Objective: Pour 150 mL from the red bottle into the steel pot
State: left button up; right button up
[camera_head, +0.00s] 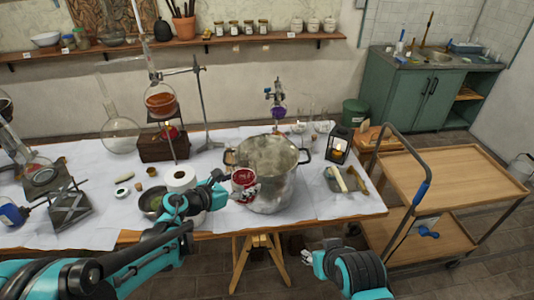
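The steel pot (278,192) stands on the white-covered table, its wide mouth open upward and its two handles at the sides. The red bottle (244,182), showing as a rounded red and white shape, is in front of the pot's left rim. My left gripper (226,188) is at the bottle's left side and appears to be shut on it. The bottle looks tilted, but its mouth is hidden and I see no clear stream. My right gripper (309,262) is low in front of the table, apart from everything; its fingers are too small to read.
Glassware on a stand (161,105) rises behind left. A wooden cart (450,178) is at the right.

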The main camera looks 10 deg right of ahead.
aim_at(276, 159)
jog(key=i, duration=1)
jog(key=l, duration=0.45)
jog(key=i, duration=0.05)
